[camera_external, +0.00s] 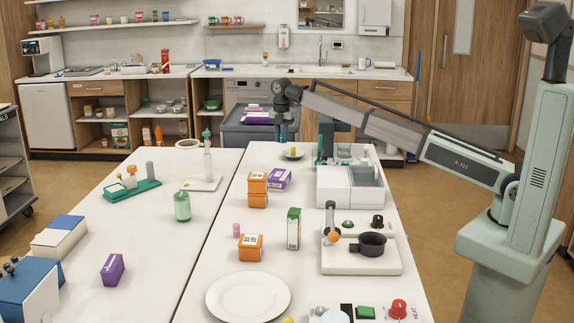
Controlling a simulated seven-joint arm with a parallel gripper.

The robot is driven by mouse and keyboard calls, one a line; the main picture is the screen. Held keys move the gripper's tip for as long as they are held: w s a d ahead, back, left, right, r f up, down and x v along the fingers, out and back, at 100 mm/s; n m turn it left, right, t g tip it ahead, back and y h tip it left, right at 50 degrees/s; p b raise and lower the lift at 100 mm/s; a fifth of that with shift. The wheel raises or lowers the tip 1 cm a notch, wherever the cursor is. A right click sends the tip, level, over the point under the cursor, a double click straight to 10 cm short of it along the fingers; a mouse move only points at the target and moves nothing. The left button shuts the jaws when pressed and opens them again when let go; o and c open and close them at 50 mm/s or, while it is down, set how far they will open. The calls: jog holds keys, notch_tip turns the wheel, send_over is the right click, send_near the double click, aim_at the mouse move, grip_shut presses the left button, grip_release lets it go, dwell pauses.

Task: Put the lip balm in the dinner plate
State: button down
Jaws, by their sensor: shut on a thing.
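The dinner plate (248,296) is large, white and empty, and lies flat at the near middle of the table. My gripper (286,136) points down at the far end of the table, far behind the plate. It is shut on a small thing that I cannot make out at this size. A small yellow thing (294,151) shows just below the fingertips, over a small white dish (285,156); I cannot tell whether the fingers touch it. A small pink cylinder (236,230) stands left of centre. I cannot tell which small thing is the lip balm.
Orange boxes (249,247), a green-and-white carton (294,228) and a purple box (279,179) stand between gripper and plate.

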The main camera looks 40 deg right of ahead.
aim_at(281, 133)
notch_tip(281, 133, up, 3)
jog(key=shift+r, duration=0.1)
jog(key=s+a+n, duration=0.2)
jog(key=s+a, duration=0.5)
jog(key=a, duration=0.5)
jog(key=s+a+n, duration=0.2)
jog(key=s+a, duration=0.5)
jog(key=a, duration=0.5)
jog(key=s+a+n, duration=0.1)
jog(key=s+a, duration=0.6)
jog(key=a, duration=0.5)
jog(key=s+a+n, duration=0.2)
jog(key=s+a, duration=0.6)
jog(key=s, duration=0.4)
jog(key=s+a+n, duration=0.2)
jog(key=s+a, duration=0.6)
jog(key=s, duration=0.4)
jog(key=s+a+n, duration=0.2)
jog(key=s+a, duration=0.6)
jog(key=s, duration=0.4)
jog(key=shift+w+d+f, duration=0.1)
jog(key=shift+d+f, duration=0.05)
jog(key=shift+f, duration=3.6)
jog(key=shift+w+d+f, duration=0.1)
jog(key=shift+d+f, duration=0.05)
jog(key=shift+f, duration=3.55)
